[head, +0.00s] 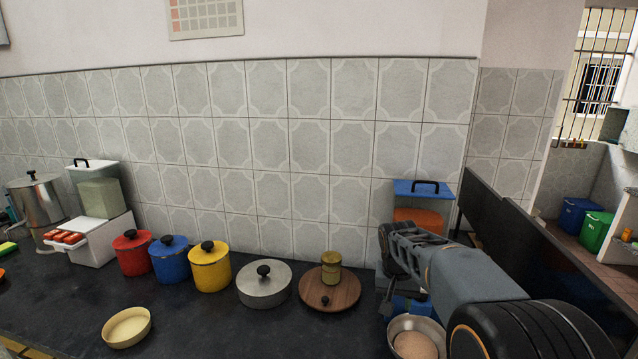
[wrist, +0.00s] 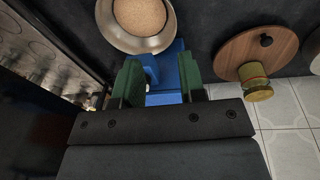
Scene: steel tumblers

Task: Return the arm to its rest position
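My gripper (head: 392,262) is at the end of my arm, which reaches in from the right over the dark counter (head: 200,315). In the wrist view its two green finger pads (wrist: 160,82) stand apart. A blue object (wrist: 168,72) shows between and beyond the pads; I see no grip on it. It also shows below my gripper in the head view (head: 412,304), partly hidden by the arm. The metal bowl (head: 440,330) with tan contents lies just in front of it.
A round wooden board (head: 345,290) with a brassy cup (head: 331,264) stands left of my gripper. A steel pot (head: 264,290), coloured canisters (head: 210,268) and a cream bowl (head: 127,328) are further left. A dark panel (head: 530,240) stands to the right.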

